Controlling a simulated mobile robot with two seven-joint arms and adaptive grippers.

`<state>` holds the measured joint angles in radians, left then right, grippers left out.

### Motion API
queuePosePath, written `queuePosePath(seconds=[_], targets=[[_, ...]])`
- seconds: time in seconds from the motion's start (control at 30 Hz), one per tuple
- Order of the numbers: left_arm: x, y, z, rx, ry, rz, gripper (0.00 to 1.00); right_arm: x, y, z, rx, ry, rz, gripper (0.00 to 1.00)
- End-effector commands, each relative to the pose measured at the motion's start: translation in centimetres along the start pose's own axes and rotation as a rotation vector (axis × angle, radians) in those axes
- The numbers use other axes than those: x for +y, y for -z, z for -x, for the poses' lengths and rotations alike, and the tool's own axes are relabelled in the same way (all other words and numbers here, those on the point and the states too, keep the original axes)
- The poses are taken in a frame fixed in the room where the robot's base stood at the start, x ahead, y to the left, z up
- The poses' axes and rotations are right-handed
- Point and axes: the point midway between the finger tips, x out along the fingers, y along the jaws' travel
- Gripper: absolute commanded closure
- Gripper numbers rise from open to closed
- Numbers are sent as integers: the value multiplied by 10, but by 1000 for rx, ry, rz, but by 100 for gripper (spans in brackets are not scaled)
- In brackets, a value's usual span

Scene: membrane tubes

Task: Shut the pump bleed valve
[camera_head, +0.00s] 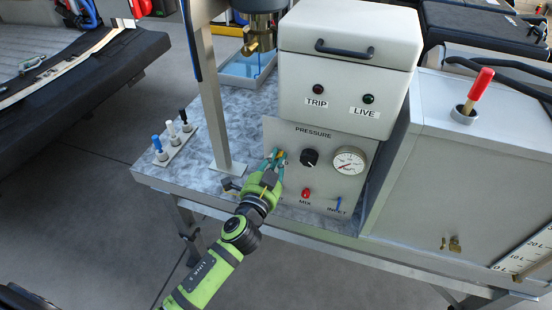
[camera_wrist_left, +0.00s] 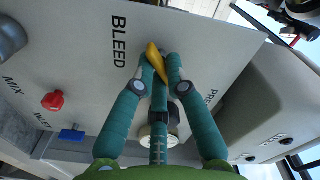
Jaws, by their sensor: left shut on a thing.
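The yellow bleed valve handle (camera_wrist_left: 155,60) is on the pale pump panel (camera_wrist_left: 85,65), beside the printed word BLEED. My left gripper (camera_wrist_left: 161,65) has its teal fingers closed around this handle, which lies slanted between the fingertips in the wrist view. In the head view my left gripper (camera_head: 277,156) is at the left part of the panel (camera_head: 325,195), left of the black pressure knob (camera_head: 310,158). The fingers hide most of the valve there. My right gripper is in neither view.
The pressure gauge (camera_head: 349,162), red MIX knob (camera_head: 306,193) and blue INLET handle (camera_head: 338,204) are on the same panel. A metal post (camera_head: 208,90) stands left of the panel. A rack with blue, white and black handles (camera_head: 173,145) sits at the bench's left edge.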

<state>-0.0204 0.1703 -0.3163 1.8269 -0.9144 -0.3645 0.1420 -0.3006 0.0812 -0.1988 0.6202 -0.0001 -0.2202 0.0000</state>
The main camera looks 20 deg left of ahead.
Motion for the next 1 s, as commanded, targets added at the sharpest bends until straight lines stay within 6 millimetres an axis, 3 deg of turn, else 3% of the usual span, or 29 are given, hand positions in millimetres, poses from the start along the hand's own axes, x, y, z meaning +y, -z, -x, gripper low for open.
queuePosePath(seconds=[0.6,1.0], targets=[[2,-2,0,1,-1,-528,100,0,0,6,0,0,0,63],[2,-3,0,0,-1,-673,100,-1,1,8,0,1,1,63]])
